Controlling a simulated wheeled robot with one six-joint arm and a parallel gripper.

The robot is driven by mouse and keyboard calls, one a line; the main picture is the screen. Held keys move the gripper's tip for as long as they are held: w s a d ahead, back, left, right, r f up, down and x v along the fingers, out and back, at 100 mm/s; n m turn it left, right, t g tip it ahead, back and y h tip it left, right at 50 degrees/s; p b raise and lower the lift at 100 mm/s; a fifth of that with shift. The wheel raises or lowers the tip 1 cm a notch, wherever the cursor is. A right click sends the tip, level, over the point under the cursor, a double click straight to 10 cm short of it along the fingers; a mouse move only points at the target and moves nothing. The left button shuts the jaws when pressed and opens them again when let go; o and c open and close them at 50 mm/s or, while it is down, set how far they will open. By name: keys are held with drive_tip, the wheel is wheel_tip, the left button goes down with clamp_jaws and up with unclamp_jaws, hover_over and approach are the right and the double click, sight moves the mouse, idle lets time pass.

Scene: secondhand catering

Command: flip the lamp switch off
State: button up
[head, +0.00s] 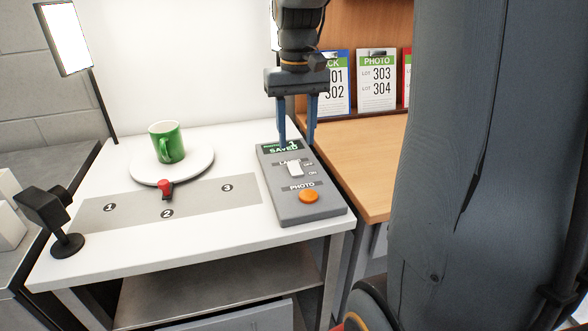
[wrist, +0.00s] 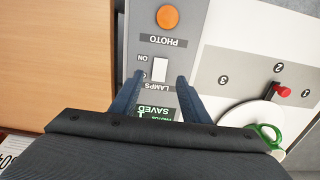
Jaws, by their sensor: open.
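The lamp switch (head: 294,169) is a white rocker on the grey control box (head: 325,205), with OFF and ON printed at its right. It also shows in the wrist view (wrist: 159,69), between and just beyond my fingertips. My gripper (head: 297,142) points down over the far end of the box, near the green SAVED display (head: 283,148). Its two blue fingers are apart with nothing between them. In the wrist view my gripper (wrist: 160,80) straddles the line of the switch. I cannot tell whether the fingers touch the box.
An orange PHOTO button (head: 308,196) sits nearer on the same box. A green mug (head: 168,143) stands on a white turntable (head: 202,164), with a red-knobbed lever (head: 164,185) before it. A lit lamp panel (head: 64,38) stands back left. A black camera (head: 45,207) stands front left.

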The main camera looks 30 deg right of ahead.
sight(296, 170)
wheel_tip(296, 170, down, 8)
drive_tip(key=shift+r+p, duration=0.25)
drive_tip(key=shift+p, duration=0.1)
drive_tip(key=shift+c, duration=0.2)
